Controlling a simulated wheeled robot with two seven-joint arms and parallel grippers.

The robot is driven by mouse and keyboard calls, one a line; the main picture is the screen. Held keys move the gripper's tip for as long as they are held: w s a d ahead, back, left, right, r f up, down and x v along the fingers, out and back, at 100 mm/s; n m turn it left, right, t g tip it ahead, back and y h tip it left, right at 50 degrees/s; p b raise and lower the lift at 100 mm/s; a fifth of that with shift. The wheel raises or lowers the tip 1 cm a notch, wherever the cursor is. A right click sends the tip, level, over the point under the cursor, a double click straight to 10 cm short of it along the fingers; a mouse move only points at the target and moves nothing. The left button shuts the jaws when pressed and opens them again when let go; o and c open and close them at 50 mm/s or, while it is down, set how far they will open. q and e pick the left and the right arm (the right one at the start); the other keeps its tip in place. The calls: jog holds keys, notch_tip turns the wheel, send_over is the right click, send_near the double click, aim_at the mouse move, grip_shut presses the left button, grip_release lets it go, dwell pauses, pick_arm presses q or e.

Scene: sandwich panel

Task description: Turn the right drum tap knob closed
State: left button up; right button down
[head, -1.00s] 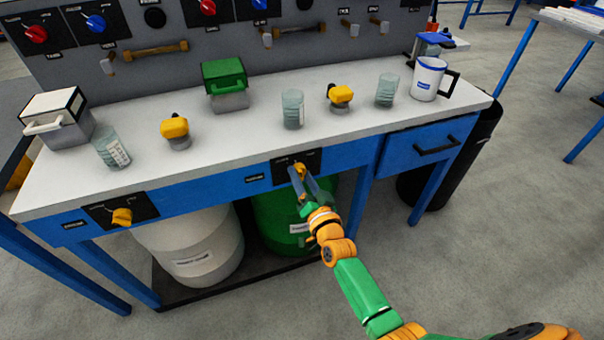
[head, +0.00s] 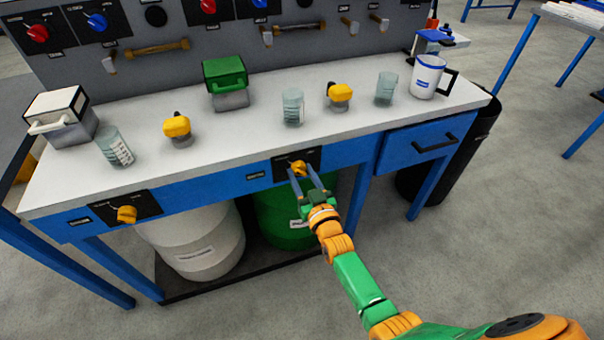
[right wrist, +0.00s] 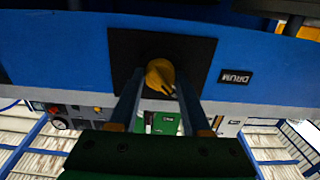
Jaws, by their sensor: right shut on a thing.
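The right drum tap knob (head: 298,168) is yellow and sits on a black plate (head: 312,160) on the blue front of the bench. My right gripper (head: 302,174) reaches up to it from below, its two fingers on either side of the knob. In the right wrist view the knob (right wrist: 160,76) shows between the fingertips (right wrist: 158,84), and the gripper is shut on it. The left drum tap knob (head: 127,214), also yellow, is on its own black plate further left. My left gripper is not in view.
A green drum (head: 275,215) and a white drum (head: 205,245) stand under the bench. The white bench top (head: 240,135) holds beakers, yellow-topped items and a mug (head: 426,78). A blue drawer (head: 420,145) is to the right. The floor in front is clear.

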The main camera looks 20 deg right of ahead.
dwell(0.5)
jog(key=shift+c, duration=1.8)
grip_release()
jog(key=s+p, duration=0.2)
jog(key=s, duration=0.5)
jog(key=shift+d+f, duration=0.1)
